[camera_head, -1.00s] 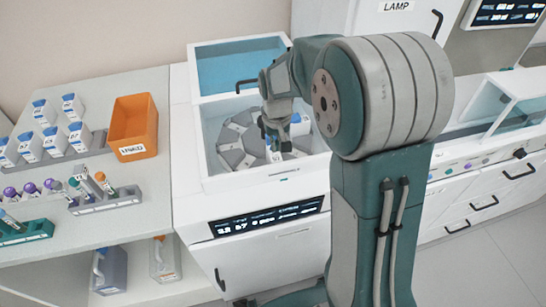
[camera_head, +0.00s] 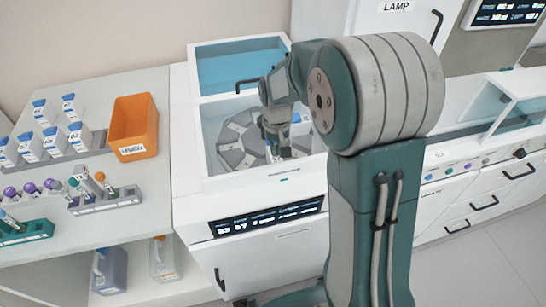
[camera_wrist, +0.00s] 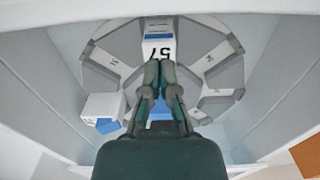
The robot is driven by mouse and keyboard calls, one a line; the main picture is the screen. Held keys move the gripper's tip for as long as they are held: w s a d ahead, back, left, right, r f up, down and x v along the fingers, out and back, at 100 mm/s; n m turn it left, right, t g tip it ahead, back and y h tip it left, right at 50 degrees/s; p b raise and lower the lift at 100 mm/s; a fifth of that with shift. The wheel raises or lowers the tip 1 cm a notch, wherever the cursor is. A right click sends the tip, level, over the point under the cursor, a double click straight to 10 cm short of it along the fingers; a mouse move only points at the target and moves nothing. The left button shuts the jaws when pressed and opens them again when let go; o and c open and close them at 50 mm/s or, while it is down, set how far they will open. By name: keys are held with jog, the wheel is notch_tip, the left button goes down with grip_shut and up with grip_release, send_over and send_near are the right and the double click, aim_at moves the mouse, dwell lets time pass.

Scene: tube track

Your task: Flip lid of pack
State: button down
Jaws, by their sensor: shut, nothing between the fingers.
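A white pack marked 57 (camera_wrist: 158,48) sits in the grey round rotor (camera_wrist: 217,73), seen upside down at the top middle of the wrist view. A blue patch shows at its top, and more blue shows between my fingers; I cannot tell if this is its lid. My gripper (camera_wrist: 159,68) is shut and empty, its fingertips over or against the lower edge of the white face. Contact cannot be told. In the head view my gripper (camera_head: 284,151) is down inside the machine's well, over the right part of the rotor (camera_head: 237,136), hiding part of it.
A second white piece with blue (camera_wrist: 103,108) lies left of my fingers in the wrist view. The well walls (camera_head: 213,172) surround the gripper closely. The blue-tinted cover (camera_head: 238,68) stands open behind. An orange bin (camera_head: 133,125) and racked bottles stand on the left bench.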

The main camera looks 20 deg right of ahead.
aim_at(276, 158)
jog(key=shift+f, duration=0.85)
jog(key=shift+r, duration=0.1)
jog(key=shift+r, duration=2.7)
jog(key=w, duration=0.9)
jog(key=shift+w+f, duration=0.1)
jog(key=shift+f, duration=1.85)
